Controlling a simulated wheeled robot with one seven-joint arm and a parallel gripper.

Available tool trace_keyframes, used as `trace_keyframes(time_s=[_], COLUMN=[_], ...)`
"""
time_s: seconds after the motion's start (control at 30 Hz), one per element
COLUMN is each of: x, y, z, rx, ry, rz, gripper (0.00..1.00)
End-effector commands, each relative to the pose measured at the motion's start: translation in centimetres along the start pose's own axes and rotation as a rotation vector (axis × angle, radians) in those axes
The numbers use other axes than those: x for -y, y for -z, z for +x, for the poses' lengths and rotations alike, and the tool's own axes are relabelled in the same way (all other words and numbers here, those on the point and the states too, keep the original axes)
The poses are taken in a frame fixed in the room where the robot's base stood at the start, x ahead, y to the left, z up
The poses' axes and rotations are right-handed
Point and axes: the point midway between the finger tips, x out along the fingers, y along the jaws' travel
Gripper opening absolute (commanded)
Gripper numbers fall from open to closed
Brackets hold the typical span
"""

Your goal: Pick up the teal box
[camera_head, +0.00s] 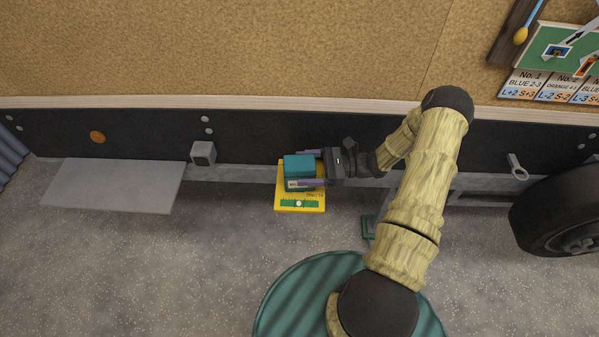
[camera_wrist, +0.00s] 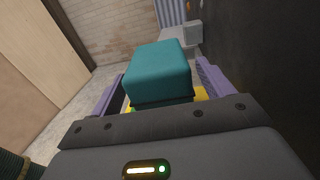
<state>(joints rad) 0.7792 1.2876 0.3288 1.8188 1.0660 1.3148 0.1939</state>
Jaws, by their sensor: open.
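The teal box (camera_head: 299,165) sits over a yellow board (camera_head: 300,208) beside the dark wall panel in the head view. Its lower part is dark, with a small pale label on the side facing the camera. My gripper (camera_head: 312,168) reaches it from the right, with one purple finger on the far side and one on the near side. In the wrist view the teal box (camera_wrist: 158,72) stands between the two purple fingers (camera_wrist: 160,88), which are open. A gap shows by the left finger; contact on the right side is hard to tell.
A grey flat plate (camera_head: 115,186) juts from the wall at left, with a grey block (camera_head: 203,153) between it and the box. A black wheel (camera_head: 560,212) stands at right. A green bracket (camera_head: 368,227) is low near my arm.

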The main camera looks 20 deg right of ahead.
Motion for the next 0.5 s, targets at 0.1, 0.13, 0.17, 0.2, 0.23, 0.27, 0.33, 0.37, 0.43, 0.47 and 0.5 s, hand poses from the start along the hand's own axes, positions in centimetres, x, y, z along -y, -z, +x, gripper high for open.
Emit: trace_keyframes(time_s=[0.1,0.13,0.17,0.2,0.23,0.27,0.33,0.37,0.43,0.47,0.5], x=[0.1,0.0,0.0,0.1,0.1,0.1,0.1,0.1,0.1,0.1,0.1], y=[-0.1,-0.1,-0.1,0.0,0.0,0.0,0.0,0.0,0.0,0.0,0.0], z=[1.6,1.8,1.9,2.0,2.1,2.1,2.0,2.0,2.0,2.0,2.0], rx=[0.001,0.001,0.001,0.000,0.000,0.000,0.000,0.000,0.000,0.000,0.000], ry=[-0.001,-0.001,-0.001,0.000,0.001,0.001,0.001,0.001,0.001,0.001,0.001], rz=[-0.002,-0.002,-0.002,-0.002,-0.002,-0.002,-0.002,-0.002,-0.002,-0.002,-0.002], gripper=[0.80,0.80,0.80,0.80,0.80,0.80,0.80,0.80,0.80,0.80,0.80])
